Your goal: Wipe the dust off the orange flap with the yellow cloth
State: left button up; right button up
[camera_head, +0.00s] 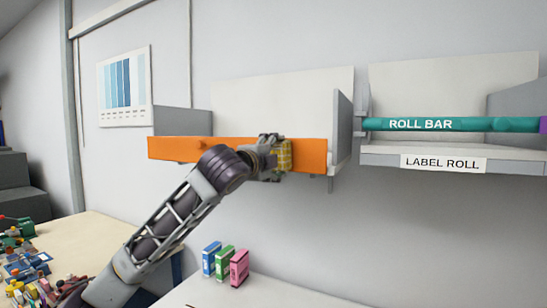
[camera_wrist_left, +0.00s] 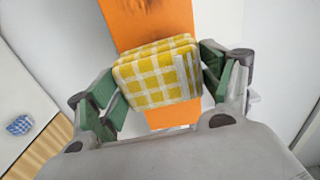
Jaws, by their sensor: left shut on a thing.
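The orange flap (camera_head: 230,153) is the front of a grey wall shelf in the head view. It also fills the upper middle of the left wrist view (camera_wrist_left: 150,22). My left gripper (camera_head: 268,158) is at the right half of the flap. It is shut on the yellow checked cloth (camera_wrist_left: 158,75), which is folded into a pad between the green fingers. In the head view the cloth (camera_head: 284,156) lies in front of the flap; whether it touches cannot be told. My right gripper is not in view.
A second shelf to the right holds a teal roll bar (camera_head: 450,125) above a label reading LABEL ROLL (camera_head: 443,163). Blue, green and pink binders (camera_head: 225,264) stand on a white surface below. A cluttered table (camera_head: 80,240) is at lower left. The wall below the flap is clear.

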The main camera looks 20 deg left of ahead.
pick_arm(q)
jog(key=shift+p, duration=0.35)
jog(key=shift+w+a, duration=0.1)
jog(key=shift+a, duration=0.15)
jog(key=a, duration=0.3)
jog(key=shift+w+a, duration=0.1)
jog(key=shift+a, duration=0.2)
dwell(0.4)
dwell(0.3)
jog(key=a, duration=0.3)
jog(key=shift+w+a, duration=0.15)
jog(key=shift+a, duration=0.2)
